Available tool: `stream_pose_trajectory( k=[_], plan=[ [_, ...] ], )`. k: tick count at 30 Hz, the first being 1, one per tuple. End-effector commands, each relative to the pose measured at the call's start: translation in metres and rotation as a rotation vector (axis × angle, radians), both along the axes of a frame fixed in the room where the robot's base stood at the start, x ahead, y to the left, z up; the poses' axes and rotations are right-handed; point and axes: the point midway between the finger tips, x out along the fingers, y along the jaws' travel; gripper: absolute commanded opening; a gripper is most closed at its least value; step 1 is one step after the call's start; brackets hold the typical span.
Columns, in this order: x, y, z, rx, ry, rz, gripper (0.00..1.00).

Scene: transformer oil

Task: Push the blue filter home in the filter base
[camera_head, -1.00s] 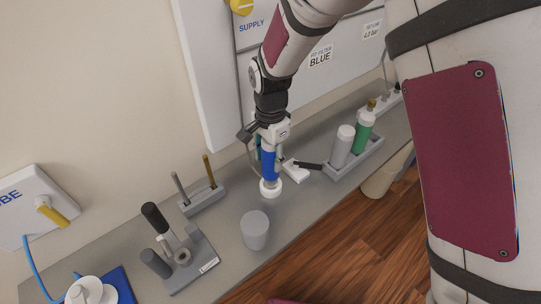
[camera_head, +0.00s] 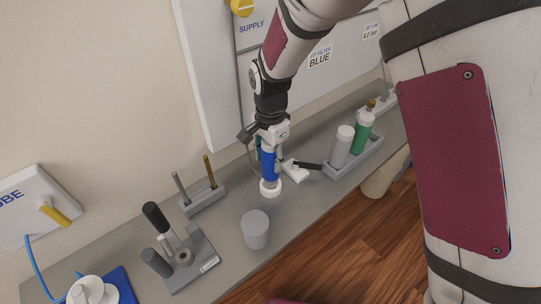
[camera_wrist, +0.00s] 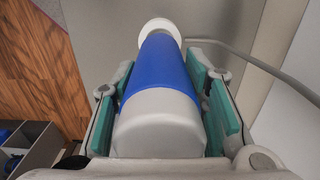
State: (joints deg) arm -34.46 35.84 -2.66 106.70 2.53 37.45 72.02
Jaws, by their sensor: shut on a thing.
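The blue filter (camera_head: 268,164) is a cylinder with a blue band and a pale end. It stands upright under my arm, on or in a white round base (camera_head: 271,187) on the grey bench. In the wrist view the blue filter (camera_wrist: 162,75) lies between the teal pads of my gripper (camera_wrist: 168,88), with the white round base (camera_wrist: 160,28) at its far end. My gripper (camera_head: 269,150) is shut on the filter's sides. The joint between filter and base is too small to tell whether the filter is fully seated.
A white lever-like part with a dark handle (camera_head: 307,165) lies right of the filter. A tray (camera_head: 352,158) holds a white and a green cylinder. A grey cup (camera_head: 255,230), a grey fixture (camera_head: 190,262) and a two-rod holder (camera_head: 203,200) stand to the left and front.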

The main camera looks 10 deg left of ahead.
Motion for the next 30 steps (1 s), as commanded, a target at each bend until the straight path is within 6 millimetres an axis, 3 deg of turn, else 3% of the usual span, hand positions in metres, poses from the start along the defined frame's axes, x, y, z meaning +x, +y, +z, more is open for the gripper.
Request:
stream_pose_trajectory(
  k=[30],
  plan=[
    [0.0,0.0,-0.023,-0.001,0.001,0.001,0.0]
  ],
)
